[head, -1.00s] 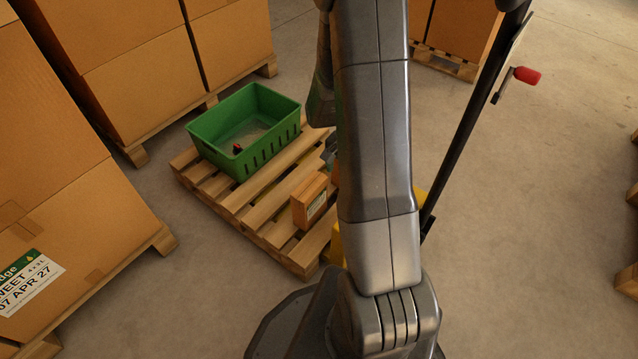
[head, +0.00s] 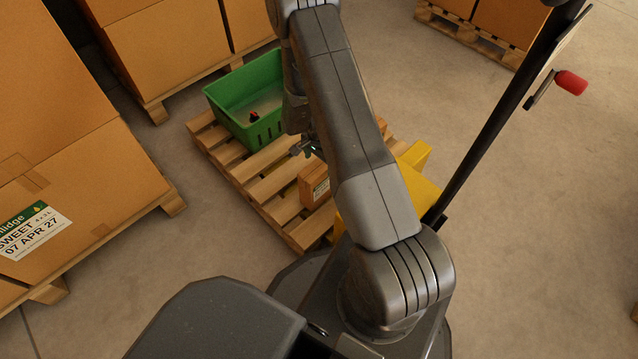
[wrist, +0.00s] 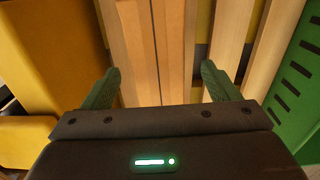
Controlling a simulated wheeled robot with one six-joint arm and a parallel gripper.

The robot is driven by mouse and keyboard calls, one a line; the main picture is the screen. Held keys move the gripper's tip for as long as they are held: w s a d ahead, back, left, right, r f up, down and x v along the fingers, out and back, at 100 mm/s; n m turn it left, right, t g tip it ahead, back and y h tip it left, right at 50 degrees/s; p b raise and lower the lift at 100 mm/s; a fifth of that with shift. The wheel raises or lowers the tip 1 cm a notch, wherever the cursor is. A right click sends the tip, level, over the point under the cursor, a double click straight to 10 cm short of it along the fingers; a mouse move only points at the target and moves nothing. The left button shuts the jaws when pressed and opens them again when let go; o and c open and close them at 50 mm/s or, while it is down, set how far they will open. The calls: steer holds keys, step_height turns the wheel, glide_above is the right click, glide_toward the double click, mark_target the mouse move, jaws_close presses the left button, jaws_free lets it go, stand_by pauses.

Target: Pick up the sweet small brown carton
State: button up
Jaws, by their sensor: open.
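The small brown carton (head: 314,184) stands on the near part of a wooden pallet (head: 291,209) in the head view. A pale label shows on its right-facing side. My gripper (head: 308,149) is above the pallet, just beyond the carton in the picture, and partly hidden by my arm. In the wrist view its two green fingers (wrist: 161,82) are wide apart with nothing held between them. Wooden slats show beyond the fingers.
A green crate (head: 229,92) with a small dark and red item inside stands on the pallet's far end. Yellow pallet-truck parts (head: 418,158) and a dark handle lie to the right. Large carton stacks (head: 75,190) stand at left.

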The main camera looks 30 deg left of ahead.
mark_target(319, 182)
steer(key=f+b, duration=0.1)
steer(key=f, duration=0.2)
steer(key=f+b, duration=0.1)
steer(key=f, duration=0.2)
steer(key=shift+s+f, duration=0.2)
steer(key=shift+f, duration=0.1)
steer(key=shift+r, duration=0.1)
jaws_close()
